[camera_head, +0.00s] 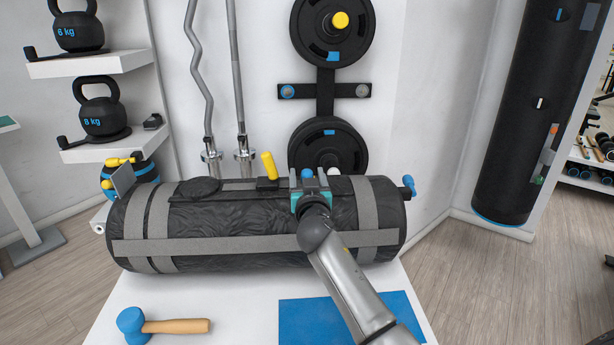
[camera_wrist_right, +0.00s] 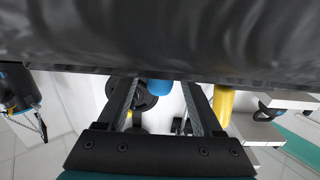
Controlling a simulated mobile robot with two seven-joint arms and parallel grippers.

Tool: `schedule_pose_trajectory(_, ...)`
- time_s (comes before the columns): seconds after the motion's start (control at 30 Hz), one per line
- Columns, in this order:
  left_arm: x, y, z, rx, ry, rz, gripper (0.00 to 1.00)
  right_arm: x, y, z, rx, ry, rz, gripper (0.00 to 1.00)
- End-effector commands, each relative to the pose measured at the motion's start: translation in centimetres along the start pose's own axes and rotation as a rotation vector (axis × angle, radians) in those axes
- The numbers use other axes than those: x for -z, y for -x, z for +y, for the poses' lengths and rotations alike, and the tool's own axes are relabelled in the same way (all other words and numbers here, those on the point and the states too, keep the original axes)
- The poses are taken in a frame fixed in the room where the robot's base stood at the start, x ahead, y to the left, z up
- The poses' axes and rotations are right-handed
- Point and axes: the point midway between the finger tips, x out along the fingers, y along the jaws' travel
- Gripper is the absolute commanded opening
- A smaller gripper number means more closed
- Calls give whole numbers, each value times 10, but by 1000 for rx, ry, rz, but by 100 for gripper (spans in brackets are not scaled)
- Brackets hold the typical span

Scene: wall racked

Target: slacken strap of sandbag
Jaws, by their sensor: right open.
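The sandbag (camera_head: 220,215) is a black cylinder lying across a white table, wrapped by grey straps (camera_head: 205,246). On its top, a yellow handle (camera_head: 269,165) stands tilted on a small black base. My right gripper (camera_head: 309,179) is open over the bag's top, right of the yellow handle. A blue knob (camera_head: 307,172) shows between its fingers. In the right wrist view the blue knob (camera_wrist_right: 161,87) also lies between the open fingertips (camera_wrist_right: 160,92), with the yellow handle (camera_wrist_right: 223,104) to one side. Whether the fingers touch the knob is unclear. My left gripper is not in view.
A blue mallet (camera_head: 134,325) and a blue mat (camera_head: 305,318) lie on the table's front. A blue knob (camera_head: 408,186) sticks out at the bag's right end. Weight plates (camera_head: 328,146) and bars (camera_head: 238,75) stand behind. Kettlebells (camera_head: 100,108) sit on left shelves.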

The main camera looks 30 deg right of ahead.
Motion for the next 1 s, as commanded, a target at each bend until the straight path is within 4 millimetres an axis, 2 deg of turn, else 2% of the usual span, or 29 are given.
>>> schedule_pose_trajectory(0.43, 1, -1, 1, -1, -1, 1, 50, 1, -7, 0, 0, 0, 1, 68)
schedule_pose_trajectory(1.0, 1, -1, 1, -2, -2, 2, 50, 0, -7, 0, 0, 0, 0, 3)
